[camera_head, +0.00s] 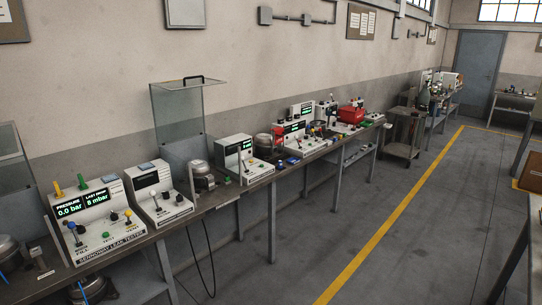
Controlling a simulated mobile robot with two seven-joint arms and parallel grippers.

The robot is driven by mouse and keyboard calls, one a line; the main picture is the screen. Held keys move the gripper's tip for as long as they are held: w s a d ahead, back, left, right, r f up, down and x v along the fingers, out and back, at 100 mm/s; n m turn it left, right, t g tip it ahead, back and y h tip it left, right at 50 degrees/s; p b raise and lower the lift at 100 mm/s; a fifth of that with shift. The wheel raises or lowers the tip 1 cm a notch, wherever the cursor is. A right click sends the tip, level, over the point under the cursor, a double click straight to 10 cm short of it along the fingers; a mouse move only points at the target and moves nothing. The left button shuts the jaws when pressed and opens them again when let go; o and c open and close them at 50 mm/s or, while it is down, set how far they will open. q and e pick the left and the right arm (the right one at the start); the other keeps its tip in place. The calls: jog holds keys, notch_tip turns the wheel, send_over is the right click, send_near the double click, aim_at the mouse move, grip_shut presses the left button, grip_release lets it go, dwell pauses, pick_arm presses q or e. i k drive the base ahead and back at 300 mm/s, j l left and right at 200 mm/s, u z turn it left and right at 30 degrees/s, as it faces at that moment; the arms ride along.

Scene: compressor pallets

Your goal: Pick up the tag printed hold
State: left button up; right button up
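I cannot make out a tag printed hold; any print on small labels is too small to read here. A small pale label-like piece (45,274) lies on the bench at the lower left, left of the leak tester (95,219). Neither of my grippers is in view.
A long workbench (222,192) runs along the wall with test units, metal compressors (201,176) and a clear guard (180,125). A red box (350,113) stands farther along. A cart (405,133) stands beyond it. The grey floor (290,270) beside the yellow line (390,222) is clear.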

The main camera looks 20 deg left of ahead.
aim_at(59, 194)
jog(key=i+u, duration=0.25)
jog(key=u, duration=0.2)
jog(key=i+u, duration=0.25)
jog(key=u, duration=0.25)
jog(key=i+l+u, duration=0.1)
jog(key=u, duration=0.35)
jog(key=i+l+u, duration=0.25)
jog(key=u, duration=0.25)
jog(key=i+l+u, duration=0.2)
jog(key=u, duration=0.25)
jog(key=i+l+u, duration=0.1)
jog(key=l+u, duration=0.4)
jog(key=i+l+u, duration=0.15)
jog(key=l+u, duration=0.75)
jog(key=i+j, duration=0.05)
jog(key=i, duration=0.05)
